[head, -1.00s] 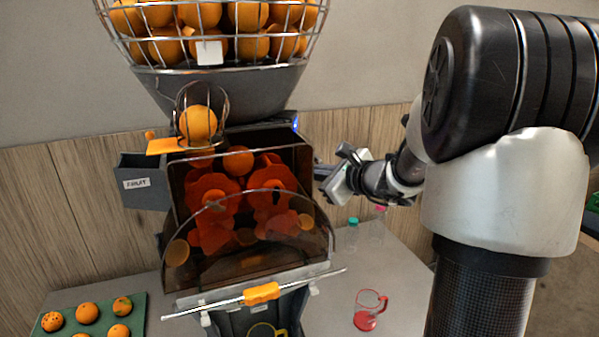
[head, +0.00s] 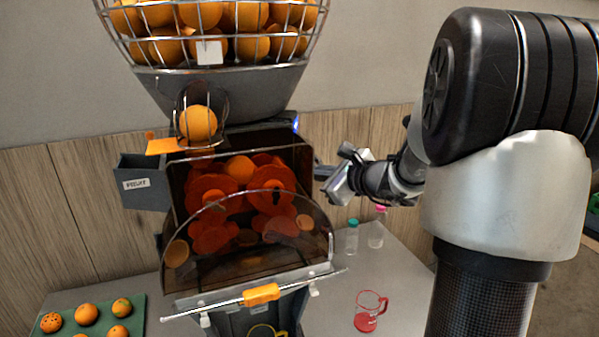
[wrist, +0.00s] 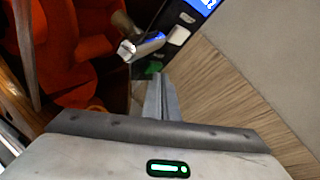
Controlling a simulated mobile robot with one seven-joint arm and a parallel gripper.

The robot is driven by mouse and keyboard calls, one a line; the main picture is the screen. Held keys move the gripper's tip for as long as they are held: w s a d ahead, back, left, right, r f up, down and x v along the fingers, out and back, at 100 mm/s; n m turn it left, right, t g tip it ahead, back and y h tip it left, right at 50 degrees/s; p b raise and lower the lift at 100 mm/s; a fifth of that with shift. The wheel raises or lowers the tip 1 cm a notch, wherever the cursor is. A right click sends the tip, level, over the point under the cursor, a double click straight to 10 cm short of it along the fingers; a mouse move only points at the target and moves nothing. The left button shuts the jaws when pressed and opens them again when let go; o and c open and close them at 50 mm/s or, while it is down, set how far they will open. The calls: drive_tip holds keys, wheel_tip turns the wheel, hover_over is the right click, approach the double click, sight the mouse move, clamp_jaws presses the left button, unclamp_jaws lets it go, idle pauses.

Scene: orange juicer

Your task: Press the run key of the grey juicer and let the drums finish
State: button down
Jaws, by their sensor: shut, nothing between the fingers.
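The grey juicer (head: 225,95) stands on the counter, with red drums (head: 213,195) behind its tinted cover (head: 265,240). An orange (head: 240,168) sits at the top between the drums. In the wrist view, the juicer's side panel carries a green key (wrist: 153,68), pale keys (wrist: 180,36) and a lit blue display (wrist: 205,5). I take the green key as the run key. My gripper (head: 324,176) is shut and empty at the juicer's right side. In the wrist view its fingertips (wrist: 161,82) point at the green key, very close; I cannot tell whether they touch.
A silver knob-like part (wrist: 140,47) sticks out beside the green key. A wire basket of oranges (head: 220,30) tops the juicer. A red jug (head: 370,312) and two bottles (head: 352,236) stand on the counter at right. A green tray with oranges (head: 135,309) lies at left.

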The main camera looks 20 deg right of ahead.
drive_tip(key=shift+s+d, duration=0.2)
drive_tip(key=shift+d, duration=0.2)
drive_tip(key=shift+d, duration=0.1)
drive_tip(key=shift+s+d, duration=0.4)
drive_tip(key=shift+d, duration=0.3)
drive_tip(key=shift+s+d, duration=0.4)
drive_tip(key=shift+d, duration=0.35)
drive_tip(key=shift+s+d, duration=0.4)
drive_tip(key=shift+d, duration=0.3)
